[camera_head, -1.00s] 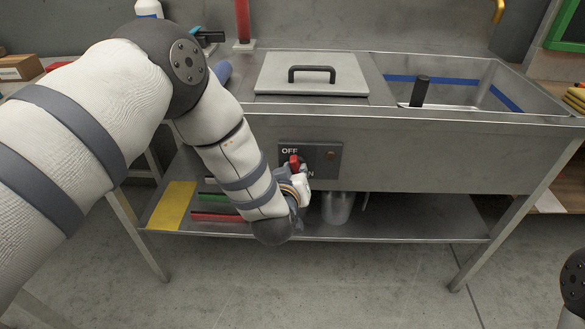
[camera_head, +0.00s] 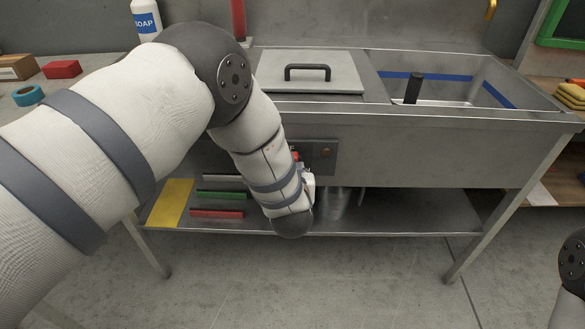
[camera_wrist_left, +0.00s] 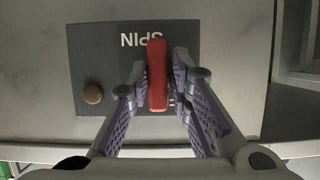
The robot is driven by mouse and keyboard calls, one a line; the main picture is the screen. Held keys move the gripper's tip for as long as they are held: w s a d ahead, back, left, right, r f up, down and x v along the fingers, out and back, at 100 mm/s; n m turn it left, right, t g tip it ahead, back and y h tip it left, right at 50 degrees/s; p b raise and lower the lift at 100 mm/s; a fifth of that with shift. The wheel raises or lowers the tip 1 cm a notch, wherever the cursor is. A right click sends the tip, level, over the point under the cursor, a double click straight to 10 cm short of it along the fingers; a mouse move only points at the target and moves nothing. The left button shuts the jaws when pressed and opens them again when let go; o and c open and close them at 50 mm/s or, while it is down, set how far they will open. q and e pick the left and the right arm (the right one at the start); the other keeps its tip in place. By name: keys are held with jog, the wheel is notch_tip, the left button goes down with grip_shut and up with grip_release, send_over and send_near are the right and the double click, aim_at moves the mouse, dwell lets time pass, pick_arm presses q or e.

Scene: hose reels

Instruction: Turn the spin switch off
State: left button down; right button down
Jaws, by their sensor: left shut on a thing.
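The red spin switch lever (camera_wrist_left: 157,75) stands out from a dark panel (camera_wrist_left: 205,50) marked SPIN, which reads upside down in the left wrist view. My left gripper (camera_wrist_left: 158,72) has a finger on each side of the lever and is shut on it. In the head view the panel (camera_head: 322,156) is on the front of the steel sink unit, and only a bit of the red lever (camera_head: 296,155) shows past my left arm. My arm hides the OFF and ON marks there, so I cannot tell the switch's setting. My right gripper is out of view.
A brown round button or lamp (camera_wrist_left: 92,94) sits on the panel beside the lever. The steel sink unit (camera_head: 430,150) has a lid (camera_head: 310,73) on top and an open basin at right. Its lower shelf (camera_head: 400,212) holds colored bars and a metal container (camera_head: 332,203).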

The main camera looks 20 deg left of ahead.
pick_arm(q)
jog(key=shift+w+d+r, duration=0.15)
jog(key=shift+d, duration=0.1)
jog(key=c, duration=1.6)
grip_release()
jog(key=shift+o, duration=0.2)
jog(key=shift+w, duration=0.1)
jog(key=shift+a+f, duration=0.1)
jog(key=shift+f, duration=0.15)
jog(key=v, duration=1.2)
jog(key=shift+a, duration=0.1)
